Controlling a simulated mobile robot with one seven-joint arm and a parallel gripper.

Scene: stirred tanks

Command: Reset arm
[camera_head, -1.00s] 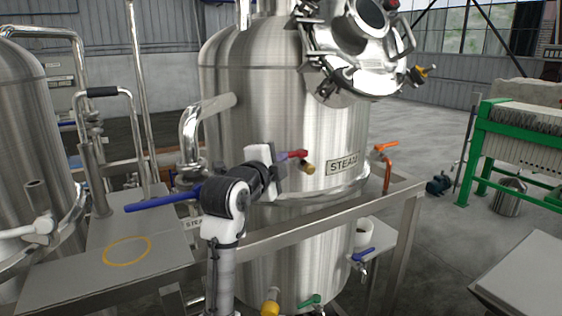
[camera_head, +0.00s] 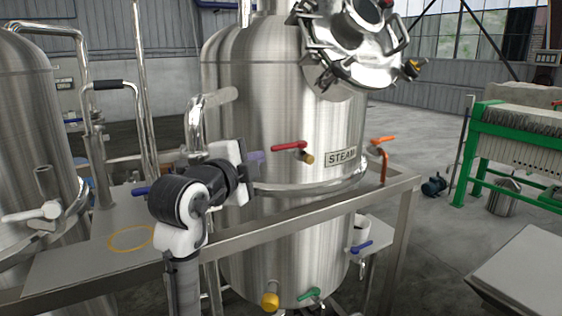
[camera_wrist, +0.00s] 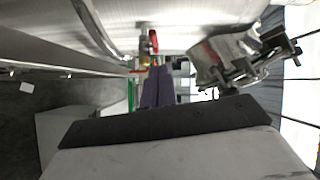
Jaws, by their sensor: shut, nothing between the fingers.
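My gripper (camera_head: 256,157) is in front of the steel tank's wall, left of the red valve handle (camera_head: 289,146). Its purple fingers also show side by side in the wrist view (camera_wrist: 158,88), closed with nothing held. My arm is bent, with its dark and white joints in the lower left of the head view. The red handle lies roughly level above its brass valve end (camera_head: 307,159), apart from my fingers. It also shows beyond the fingertips in the wrist view (camera_wrist: 153,41).
The steel tank (camera_head: 285,95) bears a STEAM label (camera_head: 341,158). A steel frame rail (camera_head: 300,220) runs in front of it. An orange-handled valve (camera_head: 382,142), a blue handle (camera_head: 361,247) and a green handle (camera_head: 309,293) are near.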

